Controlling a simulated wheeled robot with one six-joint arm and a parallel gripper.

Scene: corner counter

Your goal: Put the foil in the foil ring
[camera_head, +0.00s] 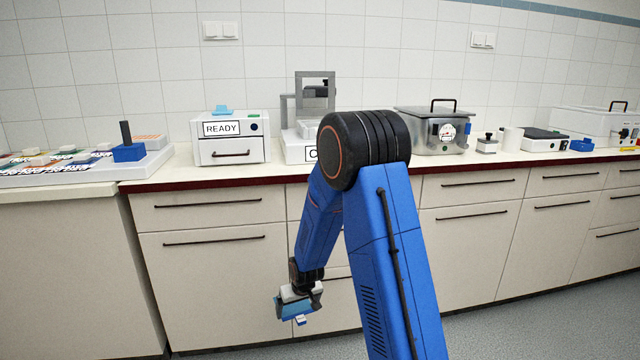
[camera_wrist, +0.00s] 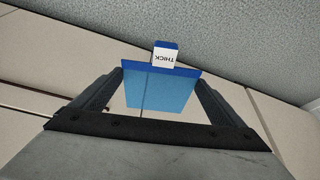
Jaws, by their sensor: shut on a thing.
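A translucent blue foil (camera_wrist: 160,92) with a darker blue top strip and a white tab marked THICK is between the two black fingers of my gripper (camera_wrist: 160,85). The fingers are shut on its side edges. In the head view my gripper (camera_head: 304,296) hangs low in front of the cabinet doors, below the counter top, with the foil (camera_head: 290,307) tilted beneath it. No part is clearly recognisable as the foil ring. A grey upright frame (camera_head: 316,75) stands on a white device at the counter's back, partly hidden by my arm.
A white READY box (camera_head: 231,152) with a light blue piece on top stands left of that device. A metal case with a gauge (camera_head: 433,132) and smaller devices stand to the right. A white tray (camera_head: 90,174) with coloured items is at far left. The counter's dark red edge (camera_head: 220,180) runs above the drawers.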

